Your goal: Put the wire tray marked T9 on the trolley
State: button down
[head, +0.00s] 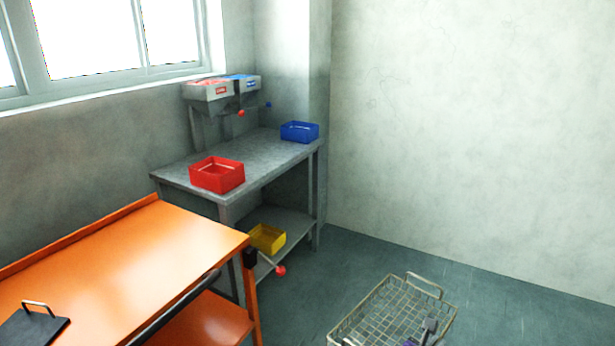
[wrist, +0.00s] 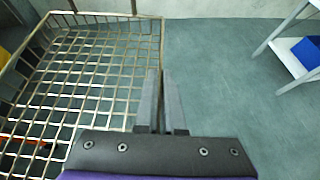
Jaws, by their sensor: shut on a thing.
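A wire tray (head: 372,309) with upright loop handles shows at the bottom of the head view, cut off by the lower edge. Its mesh also fills the left of the wrist view (wrist: 95,72). No T9 mark can be read. My gripper (head: 430,325) is shut on the tray's side rim, seen with its fingers close together in the wrist view (wrist: 161,78). The tray looks empty, with floor showing through its mesh.
A grey table (head: 262,152) behind holds a red bin (head: 217,176) and a blue bin (head: 299,132); a yellow bin (head: 267,238) sits below.

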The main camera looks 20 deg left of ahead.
aim_at(136, 255)
jog(key=i+l+u, duration=0.15)
jog(key=u, duration=0.25)
jog(key=i+l+u, duration=0.25)
jog(key=u, duration=0.15)
jog(key=i+l+u, duration=0.1)
jog(key=l+u, duration=0.15)
jog(key=u, duration=0.15)
jog(key=i+l+u, duration=0.1)
jog(key=l+u, duration=0.25)
jog(key=i+l+u, duration=0.1)
jog(key=l+u, duration=0.85)
jog(key=l, duration=0.25)
